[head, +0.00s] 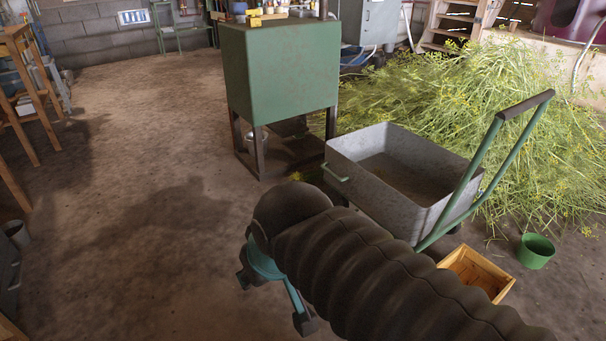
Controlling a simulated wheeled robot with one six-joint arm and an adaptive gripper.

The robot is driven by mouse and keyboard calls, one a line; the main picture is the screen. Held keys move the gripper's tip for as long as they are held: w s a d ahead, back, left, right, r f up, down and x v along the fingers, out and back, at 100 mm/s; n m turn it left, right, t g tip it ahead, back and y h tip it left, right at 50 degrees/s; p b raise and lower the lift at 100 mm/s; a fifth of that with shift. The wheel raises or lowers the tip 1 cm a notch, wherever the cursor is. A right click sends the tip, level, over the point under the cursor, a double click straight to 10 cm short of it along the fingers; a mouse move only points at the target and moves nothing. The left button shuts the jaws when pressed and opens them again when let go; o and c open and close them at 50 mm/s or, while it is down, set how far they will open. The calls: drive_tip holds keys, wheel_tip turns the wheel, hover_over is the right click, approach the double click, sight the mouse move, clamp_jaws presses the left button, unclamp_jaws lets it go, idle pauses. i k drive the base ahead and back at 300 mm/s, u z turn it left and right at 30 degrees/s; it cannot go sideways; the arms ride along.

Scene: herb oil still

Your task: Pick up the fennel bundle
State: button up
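Fennel with yellow flower heads lies in a large loose heap (460,95) at the right, behind the grey cart. I cannot make out a separate tied bundle in it. A small yellow-green sprig (297,176) shows on the floor by the green cabinet's leg. My gripper (276,298) is in the lower middle, over bare floor, in front of and left of the cart and well apart from the fennel. Its two fingers are spread and nothing shows between them. My dark ribbed arm hides part of the gripper and the floor at the lower right.
A grey metal cart (345,160) with a green handle stands between my arm and the fennel. A green cabinet on legs (280,75) stands behind it. A wooden crate (478,268) and a green bucket (536,251) are at the right.

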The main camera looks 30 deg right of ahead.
sight(313, 174)
drive_tip(key=u, duration=0.05)
drive_tip(key=i, duration=1.75)
drive_tip(key=z, duration=0.5)
drive_tip(key=i, duration=1.35)
drive_tip(key=z, duration=1.8)
drive_tip(key=i, duration=0.8)
drive_tip(key=z, duration=0.65)
